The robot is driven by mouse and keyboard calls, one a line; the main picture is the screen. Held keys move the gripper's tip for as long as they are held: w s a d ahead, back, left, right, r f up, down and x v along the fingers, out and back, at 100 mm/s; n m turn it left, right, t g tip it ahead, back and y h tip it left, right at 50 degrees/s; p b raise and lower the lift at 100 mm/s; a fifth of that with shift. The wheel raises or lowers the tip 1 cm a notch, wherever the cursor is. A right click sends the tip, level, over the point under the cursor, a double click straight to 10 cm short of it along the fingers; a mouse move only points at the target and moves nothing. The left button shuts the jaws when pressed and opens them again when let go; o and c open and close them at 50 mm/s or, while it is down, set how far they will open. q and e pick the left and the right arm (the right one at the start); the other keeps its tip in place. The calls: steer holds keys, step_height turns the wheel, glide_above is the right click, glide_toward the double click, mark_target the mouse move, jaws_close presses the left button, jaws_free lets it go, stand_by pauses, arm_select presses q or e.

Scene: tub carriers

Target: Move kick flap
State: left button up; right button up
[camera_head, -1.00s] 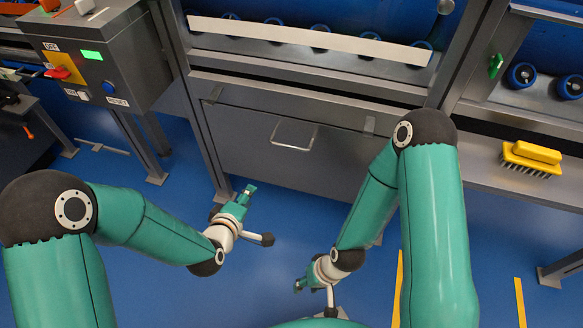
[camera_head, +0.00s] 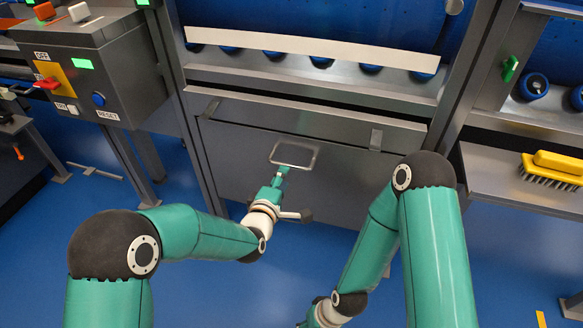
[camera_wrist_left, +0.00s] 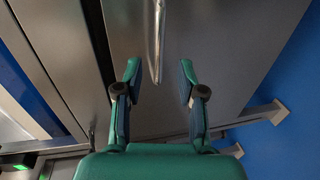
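The kick flap (camera_head: 235,160) is a wide dark-grey metal panel below the roller conveyor, with a silver loop handle (camera_head: 301,167) on its front. My left gripper (camera_head: 281,171) is at the lower edge of this handle. In the left wrist view, my left gripper (camera_wrist_left: 160,70) is open, with its fingers on either side of the handle bar (camera_wrist_left: 157,40). The bar reaches in between the fingertips, with room on both sides. The flap (camera_wrist_left: 215,50) fills much of that view. My right gripper (camera_head: 308,322) is low in the head view, mostly cut off by the bottom edge.
A control box (camera_head: 85,75) with a red switch and a blue reset button stands at the left. A yellow brush (camera_head: 553,168) lies on a grey shelf at the right. Metal posts flank the flap. The blue floor (camera_head: 185,285) in front is clear.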

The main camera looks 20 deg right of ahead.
mark_target(290, 166)
arm_select(q)
steer(key=b+x, duration=0.1)
steer(key=x, duration=0.6)
steer(key=shift+d, duration=0.1)
jaws_close()
steer(key=shift+f, duration=0.1)
